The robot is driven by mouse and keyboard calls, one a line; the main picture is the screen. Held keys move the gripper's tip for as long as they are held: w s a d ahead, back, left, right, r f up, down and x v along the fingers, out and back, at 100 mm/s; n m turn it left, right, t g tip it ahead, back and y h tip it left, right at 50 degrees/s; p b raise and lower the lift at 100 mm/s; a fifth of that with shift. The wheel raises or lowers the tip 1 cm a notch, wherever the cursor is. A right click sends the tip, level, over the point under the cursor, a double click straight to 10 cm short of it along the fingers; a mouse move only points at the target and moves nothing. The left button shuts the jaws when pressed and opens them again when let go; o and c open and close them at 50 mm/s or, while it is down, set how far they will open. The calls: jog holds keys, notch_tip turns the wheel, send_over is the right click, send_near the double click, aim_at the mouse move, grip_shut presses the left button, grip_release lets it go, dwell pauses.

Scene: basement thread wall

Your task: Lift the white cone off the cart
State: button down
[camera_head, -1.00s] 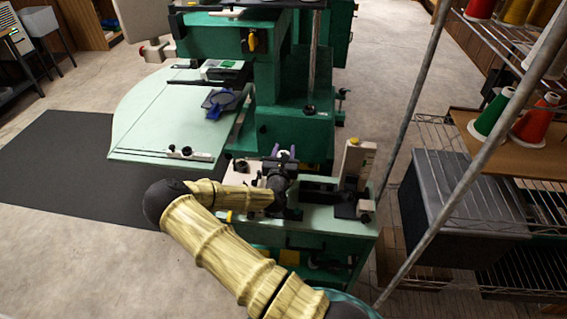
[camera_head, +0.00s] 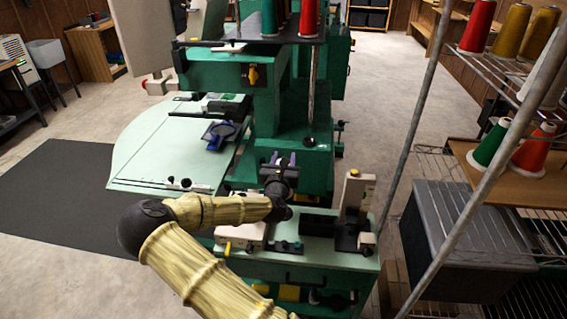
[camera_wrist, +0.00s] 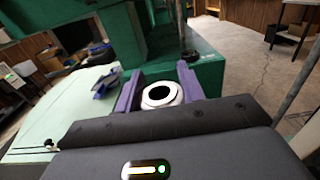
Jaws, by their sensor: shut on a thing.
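My gripper (camera_head: 279,160) is above the green machine cart in the head view, with its purple fingers pointing away from me. In the wrist view my gripper (camera_wrist: 160,92) is shut on the white cone (camera_wrist: 161,95), whose round end with a dark hole faces the camera between the two purple fingers. The cone is hidden behind my wrist in the head view. The green cart top (camera_head: 335,256) below bears a small beige machine. The cone appears held clear of the surface, though its lower end is hidden.
A tall green machine (camera_head: 300,125) stands just beyond my gripper. A pale green table (camera_head: 160,150) with a blue hoop (camera_head: 220,134) is at left. A metal pole (camera_head: 440,235) and a rack with red (camera_head: 535,150) and green cones (camera_head: 491,142) stand at right.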

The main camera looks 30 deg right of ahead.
dwell(0.3)
jog(key=shift+r+p, duration=1.6)
jog(key=shift+r, duration=0.4)
